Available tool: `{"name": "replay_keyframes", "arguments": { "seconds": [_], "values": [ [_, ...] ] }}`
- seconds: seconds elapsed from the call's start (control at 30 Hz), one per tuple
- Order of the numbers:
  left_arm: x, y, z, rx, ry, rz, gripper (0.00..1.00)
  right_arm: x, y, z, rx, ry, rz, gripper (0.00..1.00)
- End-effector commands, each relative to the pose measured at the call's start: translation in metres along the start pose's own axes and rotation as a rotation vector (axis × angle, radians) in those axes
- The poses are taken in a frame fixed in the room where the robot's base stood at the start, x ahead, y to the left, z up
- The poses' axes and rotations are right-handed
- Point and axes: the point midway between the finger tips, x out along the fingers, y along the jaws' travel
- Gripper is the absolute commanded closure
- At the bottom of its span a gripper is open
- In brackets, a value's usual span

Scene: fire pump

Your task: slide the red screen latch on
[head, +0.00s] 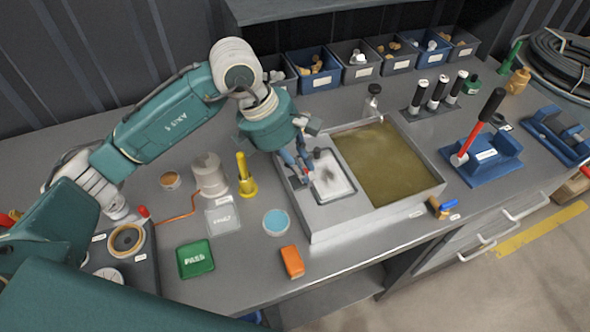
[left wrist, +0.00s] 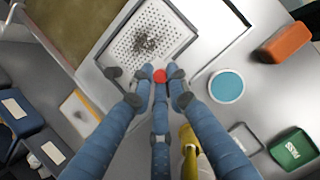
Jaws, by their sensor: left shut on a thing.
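The red screen latch (left wrist: 160,75) shows as a small round red knob in the left wrist view, at the near edge of the perforated screen (left wrist: 165,38). My left gripper (left wrist: 160,84) has its blue fingers closed around the knob. In the head view my left gripper (head: 303,172) reaches down at the left end of the grey tank, beside the white screen (head: 332,184). A dark heap of debris (left wrist: 147,42) lies on the screen. How far the latch has slid cannot be told. My right gripper is in neither view.
Murky water (head: 385,165) fills the tank's right part. A yellow bell-shaped thing (head: 245,180), a blue disc (head: 276,222), an orange block (head: 292,261) and a green PASS plate (head: 195,259) lie nearby. A blue pump base with a red-handled lever (head: 483,122) stands right. Several bins line the back.

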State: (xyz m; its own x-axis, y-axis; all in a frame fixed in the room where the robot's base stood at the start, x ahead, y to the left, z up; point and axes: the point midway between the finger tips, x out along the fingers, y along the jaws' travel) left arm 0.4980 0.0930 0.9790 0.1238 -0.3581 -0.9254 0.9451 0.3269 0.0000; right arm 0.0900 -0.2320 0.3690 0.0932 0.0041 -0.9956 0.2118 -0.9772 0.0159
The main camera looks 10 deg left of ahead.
Motion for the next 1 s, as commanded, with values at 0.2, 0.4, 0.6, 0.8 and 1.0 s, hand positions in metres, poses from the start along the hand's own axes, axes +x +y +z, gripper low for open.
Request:
{"name": "replay_keyframes", "arguments": {
  "seconds": [0.2, 0.4, 0.6, 0.8, 1.0],
  "values": [
    [0.001, -0.003, 0.005, 0.006, -0.014, -0.005, 0.77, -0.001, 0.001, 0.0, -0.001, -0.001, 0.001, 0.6],
    [0.0, -0.002, 0.004, 0.005, -0.011, -0.003, 0.68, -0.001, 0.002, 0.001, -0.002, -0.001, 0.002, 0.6],
    [0.0, -0.001, 0.003, 0.004, -0.009, -0.002, 0.68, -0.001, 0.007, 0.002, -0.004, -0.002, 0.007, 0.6],
    [-0.005, -0.001, 0.003, 0.003, -0.009, 0.0, 0.68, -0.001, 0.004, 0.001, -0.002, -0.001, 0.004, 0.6],
    [-0.039, 0.001, 0.003, 0.004, -0.01, 0.005, 0.68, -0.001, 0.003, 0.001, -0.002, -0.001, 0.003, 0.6]
  ]
}}
